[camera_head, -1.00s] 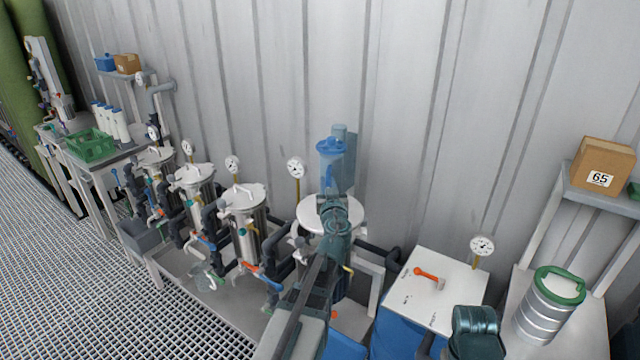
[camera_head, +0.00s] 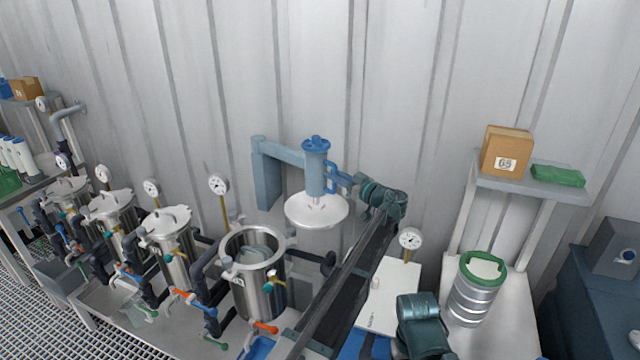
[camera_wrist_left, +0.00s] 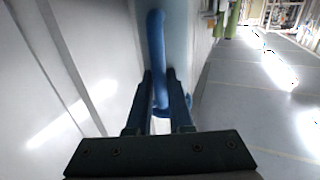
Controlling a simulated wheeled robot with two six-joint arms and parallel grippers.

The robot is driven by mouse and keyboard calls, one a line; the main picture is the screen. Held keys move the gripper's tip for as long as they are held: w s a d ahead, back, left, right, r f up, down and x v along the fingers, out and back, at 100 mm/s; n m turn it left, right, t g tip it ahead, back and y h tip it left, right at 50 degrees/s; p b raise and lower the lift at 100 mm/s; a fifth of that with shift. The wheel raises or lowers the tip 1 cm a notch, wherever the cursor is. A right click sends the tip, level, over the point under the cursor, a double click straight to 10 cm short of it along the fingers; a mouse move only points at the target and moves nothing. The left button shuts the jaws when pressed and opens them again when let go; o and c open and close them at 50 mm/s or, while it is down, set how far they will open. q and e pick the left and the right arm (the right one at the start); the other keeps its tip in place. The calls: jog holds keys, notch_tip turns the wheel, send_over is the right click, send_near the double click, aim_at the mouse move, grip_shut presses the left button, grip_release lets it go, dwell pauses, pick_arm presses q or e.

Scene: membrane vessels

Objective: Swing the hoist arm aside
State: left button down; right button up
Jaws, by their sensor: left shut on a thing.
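The blue hoist arm (camera_head: 284,152) reaches right along the wall from its post (camera_head: 266,175). At its end is a blue hoist cylinder (camera_head: 316,168) with a knob on top. A round white lid (camera_head: 316,210) hangs under it, to the right of and behind the open steel vessel (camera_head: 256,280). My left gripper (camera_head: 345,182) is shut on the blue handle at the cylinder's right side. In the left wrist view the jaws (camera_wrist_left: 160,100) close around the blue handle bar (camera_wrist_left: 156,45).
Several lidded steel vessels (camera_head: 168,235) with gauges stand in a row to the left. A white-topped unit (camera_head: 385,300), a metal canister with a green rim (camera_head: 470,290) and a shelf with a cardboard box (camera_head: 506,150) are to the right. The corrugated wall is close behind.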

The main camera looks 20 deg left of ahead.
pick_arm(q)
jog(key=w+d, duration=0.2)
jog(key=w, duration=0.5)
jog(key=shift+w, duration=0.25)
jog(key=c, duration=0.8)
grip_release()
jog(key=shift+a, duration=0.1)
